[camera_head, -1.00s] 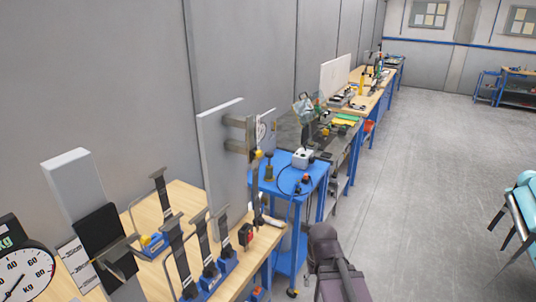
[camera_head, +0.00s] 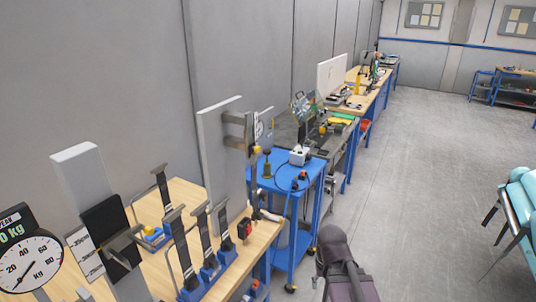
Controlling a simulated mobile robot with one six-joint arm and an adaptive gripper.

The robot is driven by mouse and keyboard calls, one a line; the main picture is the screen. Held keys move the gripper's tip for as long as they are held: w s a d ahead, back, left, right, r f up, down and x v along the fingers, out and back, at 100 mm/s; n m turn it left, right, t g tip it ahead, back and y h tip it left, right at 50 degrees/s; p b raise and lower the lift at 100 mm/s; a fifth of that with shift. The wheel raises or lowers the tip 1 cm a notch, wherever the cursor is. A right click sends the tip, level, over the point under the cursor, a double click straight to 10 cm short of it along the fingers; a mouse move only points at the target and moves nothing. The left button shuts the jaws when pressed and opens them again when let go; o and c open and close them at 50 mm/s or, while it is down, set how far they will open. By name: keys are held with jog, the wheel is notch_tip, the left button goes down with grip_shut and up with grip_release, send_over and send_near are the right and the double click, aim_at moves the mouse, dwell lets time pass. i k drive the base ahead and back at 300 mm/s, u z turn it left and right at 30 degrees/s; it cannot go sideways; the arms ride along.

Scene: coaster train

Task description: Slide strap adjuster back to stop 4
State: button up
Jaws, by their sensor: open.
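I cannot tell for sure which part is the strap adjuster, and I cannot read any stop numbers. Several dark strap-like uprights with metal ends stand in blue bases on the wooden bench; one such upright (camera_head: 183,250) is at the front, with a blue base (camera_head: 210,272) under the others. A grey post (camera_head: 80,170) at left carries a black block (camera_head: 104,220) with a metal bracket, beside a white marked plate (camera_head: 84,253).
A round kg dial (camera_head: 30,264) stands at far left. A blue trolley (camera_head: 292,178) stands beyond. Teal chairs (camera_head: 524,203) are at right. The grey floor (camera_head: 430,170) between is open.

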aim_at(252, 146)
jog(key=z, duration=0.1)
jog(key=k, duration=0.65)
jog(key=u, duration=0.8)
jog(key=i, duration=1)
